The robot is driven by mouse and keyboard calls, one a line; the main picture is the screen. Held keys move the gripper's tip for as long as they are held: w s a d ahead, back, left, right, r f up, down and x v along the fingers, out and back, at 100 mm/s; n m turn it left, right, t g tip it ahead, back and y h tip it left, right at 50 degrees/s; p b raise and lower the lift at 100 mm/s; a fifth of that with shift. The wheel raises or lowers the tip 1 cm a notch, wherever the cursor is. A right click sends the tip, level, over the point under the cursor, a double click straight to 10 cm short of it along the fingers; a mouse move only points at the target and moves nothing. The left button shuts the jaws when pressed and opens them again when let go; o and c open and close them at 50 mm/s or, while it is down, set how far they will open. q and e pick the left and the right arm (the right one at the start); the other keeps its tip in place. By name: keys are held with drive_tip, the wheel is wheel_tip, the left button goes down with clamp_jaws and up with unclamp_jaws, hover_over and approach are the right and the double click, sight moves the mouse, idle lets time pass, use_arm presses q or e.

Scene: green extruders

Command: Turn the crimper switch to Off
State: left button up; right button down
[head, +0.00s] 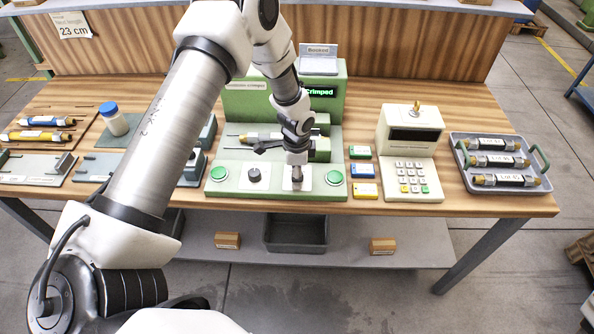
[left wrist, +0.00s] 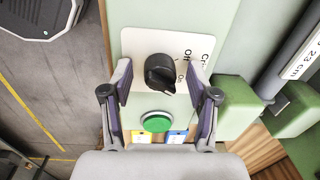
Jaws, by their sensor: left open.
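The crimper (head: 335,135) is the green machine at the middle of the bench, and its small display reads "Crimped". Its black crimper switch (left wrist: 160,73) is a round knob on a white plate (left wrist: 133,42) with "Off" and "On" lettering. A pale mark shows near the knob's lower right edge; I cannot tell surely which word it faces. In the head view my gripper covers this knob. My left gripper (head: 297,183) points down over the plate. In the left wrist view the open left gripper (left wrist: 160,90) has a finger on each side of the knob, apart from it. My right gripper is not in view.
A green button (left wrist: 157,121) sits beside the switch, also visible in the head view (head: 334,177). Another black knob (head: 254,175) and green button (head: 218,173) are to the left. Small coloured boxes (head: 363,171), a keypad device (head: 410,150) and a tray (head: 535,185) stand right.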

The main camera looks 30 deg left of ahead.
use_arm(q)
clamp_jaws()
drive_tip(key=shift+s, duration=0.1)
drive_tip(key=shift+n, duration=0.3)
drive_tip(key=n, duration=1.1)
drive_tip(key=shift+s+d+f+g+b, duration=0.1)
drive_tip(key=shift+g+b, duration=0.2)
drive_tip(key=shift+b, duration=0.1)
drive_tip(key=shift+n, duration=0.3)
unclamp_jaws()
